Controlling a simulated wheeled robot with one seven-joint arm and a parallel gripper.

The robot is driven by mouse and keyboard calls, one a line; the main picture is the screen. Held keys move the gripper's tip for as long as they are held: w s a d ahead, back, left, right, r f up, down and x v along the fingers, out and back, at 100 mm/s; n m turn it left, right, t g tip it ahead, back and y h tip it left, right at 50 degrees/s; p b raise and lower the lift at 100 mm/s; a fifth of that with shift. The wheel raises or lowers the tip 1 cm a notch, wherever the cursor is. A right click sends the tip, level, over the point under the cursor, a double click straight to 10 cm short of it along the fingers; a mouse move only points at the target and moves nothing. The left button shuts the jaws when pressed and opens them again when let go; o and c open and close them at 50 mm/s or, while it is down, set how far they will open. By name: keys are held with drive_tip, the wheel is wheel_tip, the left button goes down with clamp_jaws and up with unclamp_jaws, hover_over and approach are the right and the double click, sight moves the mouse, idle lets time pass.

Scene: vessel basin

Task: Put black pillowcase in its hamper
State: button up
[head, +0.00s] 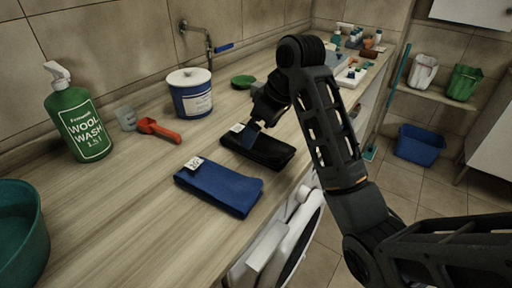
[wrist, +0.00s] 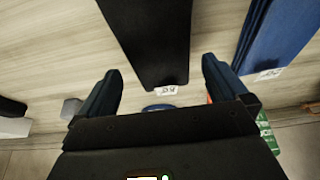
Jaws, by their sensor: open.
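The black pillowcase (head: 268,153) lies folded on the wooden counter, with a white tag at its far left end. My gripper (head: 250,132) is open and over the tagged end in the head view; whether it touches the cloth I cannot tell. In the wrist view, the black pillowcase (wrist: 150,38) runs in from the top, its tagged end between and a little ahead of my gripper's fingers (wrist: 160,66). Possible hampers stand at the right: a white bin (head: 422,72) and a green bin (head: 463,83) on a shelf, and a blue basket (head: 419,145) on the floor. None is visibly labelled for black.
A folded blue cloth (head: 218,188) lies close beside the pillowcase. A white-and-blue tub (head: 191,97), red scoop (head: 158,130), green wool wash bottle (head: 78,125) and teal basin (head: 20,235) stand on the counter. A white washer door (head: 290,240) is below the front edge.

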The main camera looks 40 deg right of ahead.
drive_tip(key=shift+b+x, duration=0.65)
drive_tip(key=shift+x, duration=1.75)
drive_tip(key=shift+w, duration=0.1)
drive_tip(key=c, duration=0.9)
drive_tip(key=shift+r, duration=0.1)
drive_tip(key=shift+c, duration=0.6)
drive_tip(key=shift+r, duration=0.1)
